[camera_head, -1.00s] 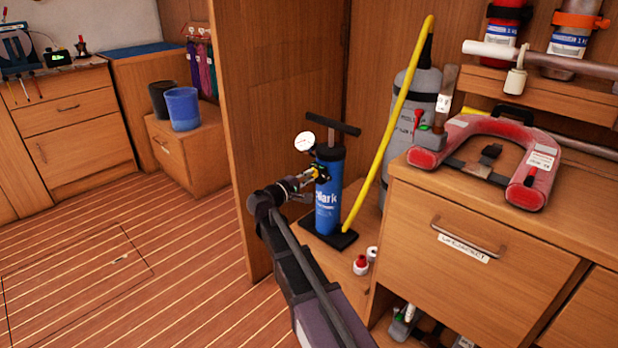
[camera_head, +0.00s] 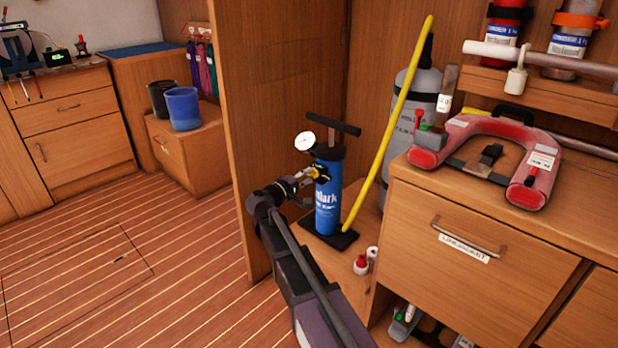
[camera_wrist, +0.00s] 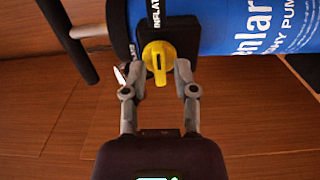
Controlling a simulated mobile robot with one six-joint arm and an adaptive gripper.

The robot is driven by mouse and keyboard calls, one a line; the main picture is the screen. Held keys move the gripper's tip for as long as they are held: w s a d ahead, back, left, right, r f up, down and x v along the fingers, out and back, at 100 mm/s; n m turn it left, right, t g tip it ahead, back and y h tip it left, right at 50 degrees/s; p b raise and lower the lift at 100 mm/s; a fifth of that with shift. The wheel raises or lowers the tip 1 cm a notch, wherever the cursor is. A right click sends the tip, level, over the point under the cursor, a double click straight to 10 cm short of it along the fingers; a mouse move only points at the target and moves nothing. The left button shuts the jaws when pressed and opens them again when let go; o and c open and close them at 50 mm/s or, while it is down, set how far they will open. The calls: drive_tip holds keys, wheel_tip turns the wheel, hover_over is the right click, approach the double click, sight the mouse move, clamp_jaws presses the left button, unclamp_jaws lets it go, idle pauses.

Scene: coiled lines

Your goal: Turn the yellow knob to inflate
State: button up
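The yellow knob (camera_wrist: 158,62) sits on a black plate marked "INFLAT..." on the side of the blue hand pump (camera_head: 328,203). The knob also shows small in the head view (camera_head: 321,173), partly behind my gripper. The fine contact at the fingertips is hard to see. The pump stands upright on its black foot, with a black T-handle (camera_head: 334,124) and a white gauge (camera_head: 305,142) at the top.
A yellow hose (camera_head: 392,130) rises right of the pump, before a grey cylinder (camera_head: 405,125). A wooden panel (camera_head: 270,90) stands close on the left. Small red and white items (camera_head: 361,264) lie near the pump's foot. A drawer cabinet (camera_head: 470,270) is at right.

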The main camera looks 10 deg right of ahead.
drive_tip(key=shift+d, duration=0.1)
idle(0.3)
drive_tip(key=shift+s+a, duration=0.3)
drive_tip(key=shift+a, duration=0.05)
drive_tip(key=v, duration=1.1)
drive_tip(key=s+d+f+m+g+y+p, duration=0.2)
drive_tip(key=s+d+f+m+g+y, duration=0.45)
drive_tip(key=s+d+f, duration=0.6)
drive_tip(key=s+a+f+g+y, duration=0.2)
drive_tip(key=s+f+g+y, duration=0.15)
drive_tip(key=s+y, duration=0.5)
wheel_tip(320, 180, up, 38)
drive_tip(key=p, duration=3.8)
drive_tip(key=shift+s+d+g+p, duration=0.15)
drive_tip(key=shift+s+g+p, duration=0.1)
drive_tip(key=shift+g+p, duration=0.05)
